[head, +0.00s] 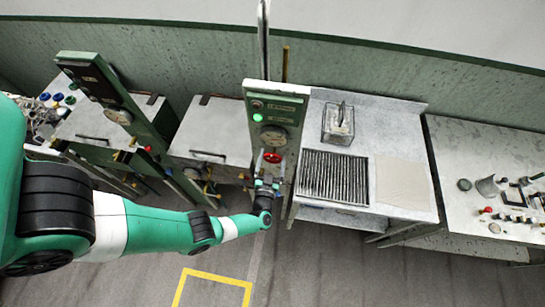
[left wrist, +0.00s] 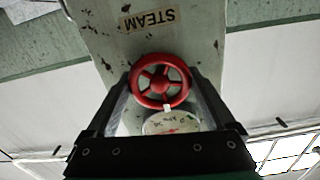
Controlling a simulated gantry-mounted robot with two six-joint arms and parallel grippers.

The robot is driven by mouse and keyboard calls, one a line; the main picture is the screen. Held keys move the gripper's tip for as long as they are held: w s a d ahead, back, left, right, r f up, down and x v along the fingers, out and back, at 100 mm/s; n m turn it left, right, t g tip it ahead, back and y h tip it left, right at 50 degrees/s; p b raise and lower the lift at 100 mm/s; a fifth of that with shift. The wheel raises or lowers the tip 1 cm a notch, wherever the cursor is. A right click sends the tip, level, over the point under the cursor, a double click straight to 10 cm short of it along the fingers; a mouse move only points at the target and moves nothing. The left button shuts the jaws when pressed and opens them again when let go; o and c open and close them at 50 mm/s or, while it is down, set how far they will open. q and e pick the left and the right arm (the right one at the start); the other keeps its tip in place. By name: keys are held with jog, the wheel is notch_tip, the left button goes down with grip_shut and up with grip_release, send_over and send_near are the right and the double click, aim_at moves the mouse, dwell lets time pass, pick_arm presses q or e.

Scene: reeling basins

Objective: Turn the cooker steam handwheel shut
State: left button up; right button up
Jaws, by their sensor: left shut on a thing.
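The red steam handwheel (head: 272,157) is on the front of the green control post (head: 275,100) in the head view. In the left wrist view the red spoked handwheel (left wrist: 160,82) sits between the two fingers, under a label reading STEAM (left wrist: 148,19). My left gripper (head: 268,165) is at the wheel, and its fingers (left wrist: 160,90) are shut on the wheel's rim from both sides. A white mark shows at the rim's lower edge. My right gripper is not in view.
A round gauge (left wrist: 172,123) is beside the wheel. A green lamp (head: 257,117) is lit on the post. A steel table (head: 405,205) with a black grate (head: 333,177) and a wire basket (head: 338,123) stands right of the post. Another green post (head: 105,95) stands at left.

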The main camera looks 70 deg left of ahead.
pick_arm(q)
jog(key=shift+m, duration=0.6)
jog(key=o, duration=1.1)
jog(key=p+v, duration=0.1)
jog(key=v, duration=1)
jog(key=shift+s+d, duration=0.1)
jog(key=shift+d, duration=0.2)
